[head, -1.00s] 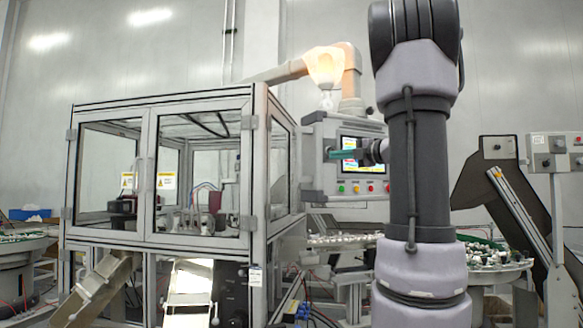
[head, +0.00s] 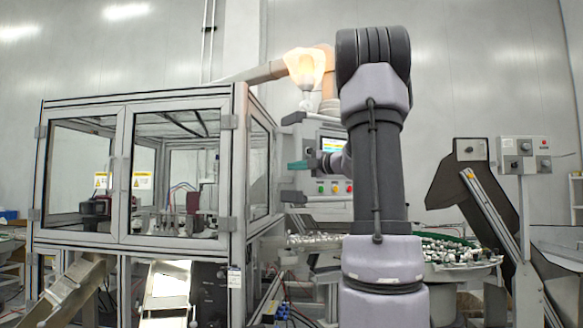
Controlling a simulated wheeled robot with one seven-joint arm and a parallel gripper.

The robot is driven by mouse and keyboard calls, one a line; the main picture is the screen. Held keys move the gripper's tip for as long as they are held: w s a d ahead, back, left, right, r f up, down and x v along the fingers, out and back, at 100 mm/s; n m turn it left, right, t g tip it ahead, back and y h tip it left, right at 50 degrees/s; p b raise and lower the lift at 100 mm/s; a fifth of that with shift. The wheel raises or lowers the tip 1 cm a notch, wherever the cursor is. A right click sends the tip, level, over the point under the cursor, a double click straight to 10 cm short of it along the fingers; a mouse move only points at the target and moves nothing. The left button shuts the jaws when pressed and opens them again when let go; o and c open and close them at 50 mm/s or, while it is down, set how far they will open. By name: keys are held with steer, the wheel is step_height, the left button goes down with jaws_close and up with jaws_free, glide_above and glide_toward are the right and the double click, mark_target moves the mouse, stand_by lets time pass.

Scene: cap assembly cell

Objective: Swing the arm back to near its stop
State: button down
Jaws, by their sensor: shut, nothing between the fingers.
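A jointed cream-orange arm (head: 322,66) reaches out from above the cabinet and bends down behind the control panel (head: 336,189). Its front joint is brightly lit or glowing. The panel has a lit screen and a row of coloured buttons; my own arm covers its right part. My gripper (head: 294,165) shows small, with teal fingers pointing left, in front of the panel near its left edge. It is shut and empty. Whether it touches the panel cannot be told. The arm's stop cannot be made out.
A framed glass cabinet (head: 236,190) fills the left, with metal chutes (head: 66,290) below. A round bowl of loose parts (head: 455,270) stands behind my arm at the right. A dark inclined conveyor (head: 468,200) and a post-mounted button box (head: 524,150) stand farther right.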

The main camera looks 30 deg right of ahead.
steer(key=shift+d, duration=0.4)
